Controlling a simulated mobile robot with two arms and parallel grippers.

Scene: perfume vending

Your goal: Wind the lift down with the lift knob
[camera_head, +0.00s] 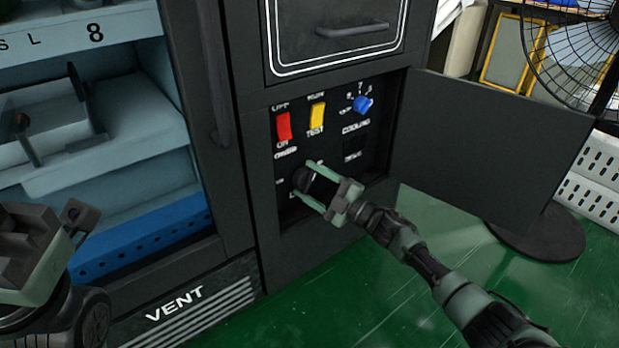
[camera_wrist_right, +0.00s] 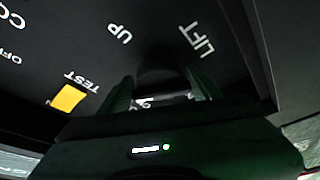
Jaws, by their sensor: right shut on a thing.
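The lift knob (camera_head: 301,178) is dark and round, low on the control panel inside the open compartment. My right gripper (camera_head: 318,190) is shut on it, with one finger on each side, and hides part of it. In the right wrist view the dark knob (camera_wrist_right: 160,75) sits between the fingers of my right gripper (camera_wrist_right: 152,92), beside the white words UP and LIFT. The lettering below the knob is partly covered. My left gripper (camera_head: 60,235) is at the lower left, away from the panel; its fingertips are not clear.
A red switch (camera_head: 283,127), a yellow switch (camera_head: 317,116) and a blue cooling knob (camera_head: 362,104) sit above the lift knob. The compartment door (camera_head: 490,150) stands open to the right. A fan (camera_head: 575,50) is behind it. Shelves (camera_head: 120,135) are at the left. Green floor is clear below.

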